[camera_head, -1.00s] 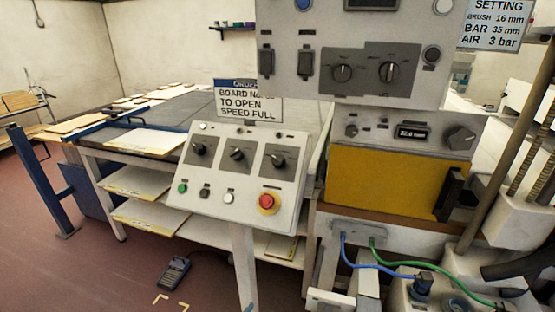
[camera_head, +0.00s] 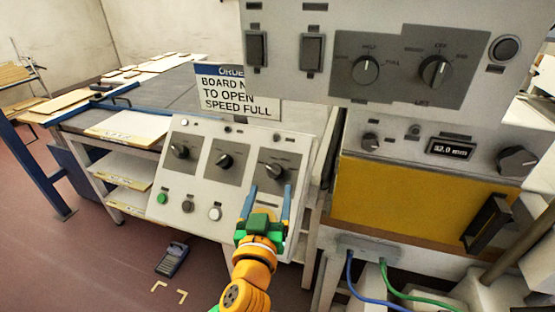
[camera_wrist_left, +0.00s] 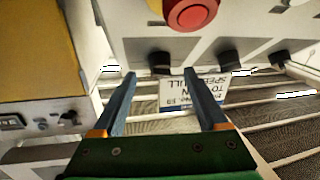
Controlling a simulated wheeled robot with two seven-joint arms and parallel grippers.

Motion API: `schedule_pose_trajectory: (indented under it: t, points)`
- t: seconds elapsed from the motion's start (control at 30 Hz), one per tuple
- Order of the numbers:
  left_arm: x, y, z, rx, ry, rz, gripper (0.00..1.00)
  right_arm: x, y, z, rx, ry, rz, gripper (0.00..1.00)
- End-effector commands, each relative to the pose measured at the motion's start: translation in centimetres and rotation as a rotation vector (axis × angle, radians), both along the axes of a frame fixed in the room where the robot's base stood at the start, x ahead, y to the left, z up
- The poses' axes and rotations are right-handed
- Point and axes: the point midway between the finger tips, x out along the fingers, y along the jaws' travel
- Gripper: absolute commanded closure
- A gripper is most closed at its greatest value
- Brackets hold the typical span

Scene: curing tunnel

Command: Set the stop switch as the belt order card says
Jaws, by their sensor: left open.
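The order card (camera_head: 237,92) stands behind the sloped control panel (camera_head: 185,208). Its readable words are "BOARD N…", "TO OPEN", "SPEED FULL"; its right edge is hidden. The panel has a left dark rotary switch (camera_head: 180,152), a middle one (camera_head: 225,161) and a right one (camera_head: 270,173). Their labels are too small to read, so I cannot tell which is the stop switch. My left gripper (camera_head: 271,188) is open, its blue fingers in front of the right switch. In the left wrist view, that switch (camera_wrist_left: 160,60) lies just beyond the fingertips, with nothing held. My right gripper is out of view.
A red emergency button (camera_wrist_left: 192,14) is close to my left gripper. A grey upper panel (camera_head: 320,18) with two knobs overhangs at right, above a yellow door (camera_head: 400,190). Blue and green cables (camera_head: 385,275) run below. A pedal (camera_head: 172,260) lies on the floor.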

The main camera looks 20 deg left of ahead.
Motion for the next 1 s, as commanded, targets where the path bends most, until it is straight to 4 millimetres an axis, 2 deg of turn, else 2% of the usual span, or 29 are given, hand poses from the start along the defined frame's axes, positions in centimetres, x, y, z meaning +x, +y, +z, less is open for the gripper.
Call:
schedule_pose_trajectory:
  t: [0.33, 0.5, 0.73, 0.77, 1.0]
  points:
    - [5.8, 0.9, 0.1, 0.005, 0.001, 0.002, 0.24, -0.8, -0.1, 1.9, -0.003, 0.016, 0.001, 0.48]
    - [6.8, 1.1, -0.1, 0.002, 0.002, 0.001, 0.24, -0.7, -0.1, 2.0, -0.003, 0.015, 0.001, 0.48]
    - [6.9, 1.1, -0.2, 0.001, 0.002, 0.001, 0.24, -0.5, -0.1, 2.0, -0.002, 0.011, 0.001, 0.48]
    - [6.9, 1.1, -0.2, 0.001, 0.002, 0.001, 0.30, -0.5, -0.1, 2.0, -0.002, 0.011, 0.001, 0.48]
    - [6.9, 1.1, -0.2, 0.002, 0.002, 0.001, 0.95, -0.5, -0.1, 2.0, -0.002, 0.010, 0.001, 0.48]
